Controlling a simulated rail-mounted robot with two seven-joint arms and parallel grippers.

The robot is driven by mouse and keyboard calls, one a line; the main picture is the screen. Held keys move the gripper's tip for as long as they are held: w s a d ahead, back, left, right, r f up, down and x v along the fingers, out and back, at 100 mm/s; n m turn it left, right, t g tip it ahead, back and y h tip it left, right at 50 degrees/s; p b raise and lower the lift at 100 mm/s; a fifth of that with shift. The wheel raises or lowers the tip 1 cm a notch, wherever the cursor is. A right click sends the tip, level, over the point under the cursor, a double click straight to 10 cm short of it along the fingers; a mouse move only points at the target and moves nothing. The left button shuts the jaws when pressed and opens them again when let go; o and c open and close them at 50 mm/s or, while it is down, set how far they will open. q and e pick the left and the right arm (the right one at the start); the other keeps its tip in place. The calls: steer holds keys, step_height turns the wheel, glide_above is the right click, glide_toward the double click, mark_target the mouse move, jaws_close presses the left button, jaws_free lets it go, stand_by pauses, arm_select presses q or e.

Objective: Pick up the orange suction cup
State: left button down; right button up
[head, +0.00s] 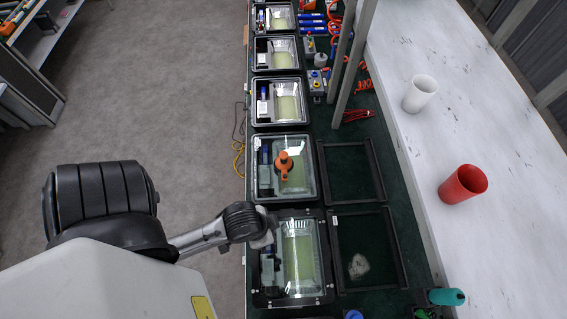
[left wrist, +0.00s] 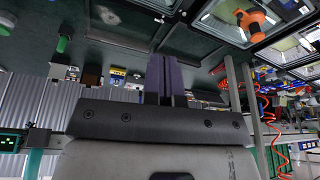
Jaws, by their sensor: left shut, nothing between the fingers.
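The orange suction cup (head: 284,163) sits on the glass of a floodlight housing (head: 312,172) in the middle of the row. It also shows at the top right of the left wrist view (left wrist: 254,18), apart from my fingers. My left arm reaches in from the left, and its left gripper (head: 266,241) is over the nearest housing (head: 320,270), below the cup in the picture, mostly hidden by the wrist. In the left wrist view the purple fingers of my left gripper (left wrist: 167,60) are together and empty. My right gripper is in neither view.
A white bench at right holds a red cup (head: 462,184) and a white cup (head: 419,93). Grey posts (head: 352,60) rise beyond the frames. The floor at left is clear.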

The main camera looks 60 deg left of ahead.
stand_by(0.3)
arm_select(q)
steer(key=c, duration=0.7)
jaws_free()
